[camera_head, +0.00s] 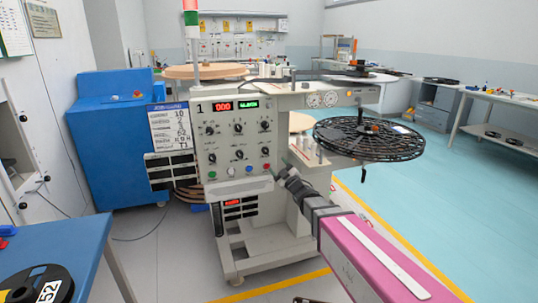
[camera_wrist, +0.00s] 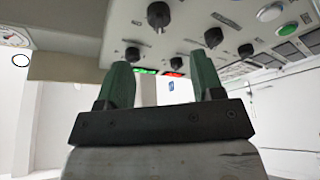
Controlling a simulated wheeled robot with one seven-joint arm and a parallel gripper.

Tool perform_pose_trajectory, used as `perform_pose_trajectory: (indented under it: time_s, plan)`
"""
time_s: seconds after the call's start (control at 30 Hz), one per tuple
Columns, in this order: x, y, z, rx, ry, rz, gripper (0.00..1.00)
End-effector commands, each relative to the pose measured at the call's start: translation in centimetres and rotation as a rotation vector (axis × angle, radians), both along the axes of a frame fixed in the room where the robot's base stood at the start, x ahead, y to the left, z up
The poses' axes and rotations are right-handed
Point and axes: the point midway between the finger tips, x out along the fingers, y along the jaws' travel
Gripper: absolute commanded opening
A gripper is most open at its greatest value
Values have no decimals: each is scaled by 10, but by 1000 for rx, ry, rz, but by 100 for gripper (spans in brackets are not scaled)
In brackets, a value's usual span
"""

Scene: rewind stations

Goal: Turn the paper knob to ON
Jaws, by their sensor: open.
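The control panel (camera_head: 225,142) of the rewind station carries two rows of black knobs, including an upper middle one (camera_head: 238,127) and a lower right one (camera_head: 264,152). Their labels are too small to read, so I cannot tell which is the paper knob. My gripper (camera_head: 281,166) is at the panel's lower right edge. In the wrist view my gripper (camera_wrist: 163,72) is open and empty, with two green fingers. There the panel appears upside down, with one knob (camera_wrist: 158,15) above the fingers and another (camera_wrist: 213,37) near the right fingertip. No knob is between the fingers.
Coloured buttons line the panel's bottom edge, including a white one (camera_head: 232,171). A large black reel (camera_head: 369,138) stands right of the station, near my arm. A blue cabinet (camera_head: 115,140) is at left. A blue table (camera_head: 60,250) is at the near left.

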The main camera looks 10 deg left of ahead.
Motion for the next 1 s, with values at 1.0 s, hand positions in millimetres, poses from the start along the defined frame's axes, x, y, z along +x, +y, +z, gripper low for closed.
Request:
perform_pose_trajectory:
  time_s: [1.0]
  plan:
    - [63, 65, 28, -1, 4, -1, 32]
